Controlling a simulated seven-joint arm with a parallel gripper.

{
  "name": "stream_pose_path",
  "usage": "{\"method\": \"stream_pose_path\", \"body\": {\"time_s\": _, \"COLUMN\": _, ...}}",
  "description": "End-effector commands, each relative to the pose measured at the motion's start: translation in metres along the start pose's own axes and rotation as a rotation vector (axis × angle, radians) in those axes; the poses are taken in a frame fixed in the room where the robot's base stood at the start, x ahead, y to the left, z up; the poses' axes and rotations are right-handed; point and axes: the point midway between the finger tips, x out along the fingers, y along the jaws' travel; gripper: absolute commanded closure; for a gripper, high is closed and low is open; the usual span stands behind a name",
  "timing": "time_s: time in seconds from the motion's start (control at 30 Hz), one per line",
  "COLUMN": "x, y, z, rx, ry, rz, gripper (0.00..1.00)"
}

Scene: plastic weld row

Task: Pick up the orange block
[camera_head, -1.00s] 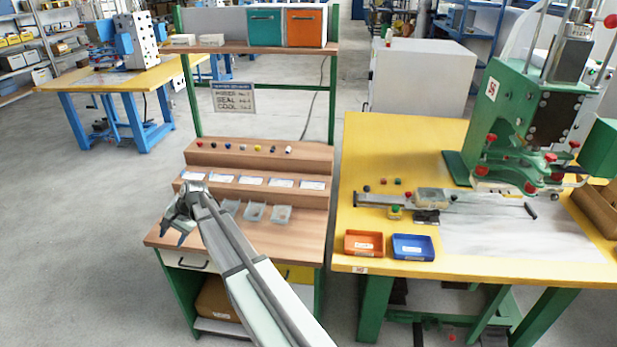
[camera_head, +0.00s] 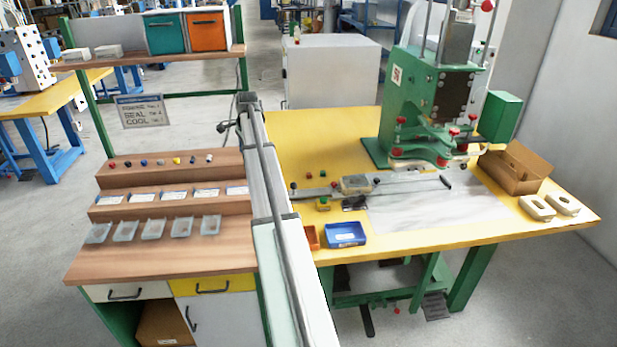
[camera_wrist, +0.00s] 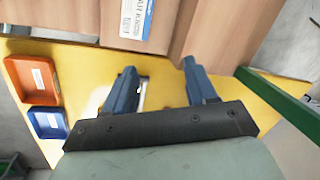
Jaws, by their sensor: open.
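Two small reddish-orange blocks lie close together on the yellow table in the head view, a left one (camera_head: 309,173) and a right one (camera_head: 323,173). They are too small to tell which is the orange block. A dark block (camera_head: 293,185) lies just left of them. My gripper shows in the wrist view (camera_wrist: 158,78) with its two blue fingers apart and nothing held between them. In the head view my arm reaches up between the wooden bench and the yellow table, and its fingertips are hard to make out. No small block is clear in the wrist view.
An orange tray (camera_wrist: 32,78) and a blue tray (camera_head: 345,235) sit at the table's front edge. A metal rail with a clear fixture (camera_head: 356,184) lies behind them. The green press (camera_head: 425,105) stands at the back. The stepped wooden bench (camera_head: 170,262) carries small coloured pieces.

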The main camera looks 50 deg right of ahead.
Motion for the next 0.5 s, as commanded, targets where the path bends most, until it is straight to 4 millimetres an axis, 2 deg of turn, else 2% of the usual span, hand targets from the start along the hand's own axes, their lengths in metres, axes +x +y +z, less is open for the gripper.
{"method": "stream_pose_path", "body": {"time_s": 0.03, "x": 0.005, "y": -0.013, "z": -0.036, "rx": 0.044, "ry": 0.009, "rz": 0.023, "gripper": 0.44}}
{"method": "stream_pose_path", "body": {"time_s": 0.2, "x": 0.022, "y": -0.020, "z": -0.133, "rx": 0.172, "ry": 0.033, "rz": 0.096, "gripper": 0.44}}
{"method": "stream_pose_path", "body": {"time_s": 0.3, "x": 0.032, "y": -0.019, "z": -0.185, "rx": 0.238, "ry": 0.045, "rz": 0.136, "gripper": 0.44}}
{"method": "stream_pose_path", "body": {"time_s": 0.4, "x": 0.039, "y": -0.015, "z": -0.228, "rx": 0.294, "ry": 0.052, "rz": 0.167, "gripper": 0.44}}
{"method": "stream_pose_path", "body": {"time_s": 0.5, "x": 0.044, "y": -0.011, "z": -0.259, "rx": 0.333, "ry": 0.058, "rz": 0.191, "gripper": 0.44}}
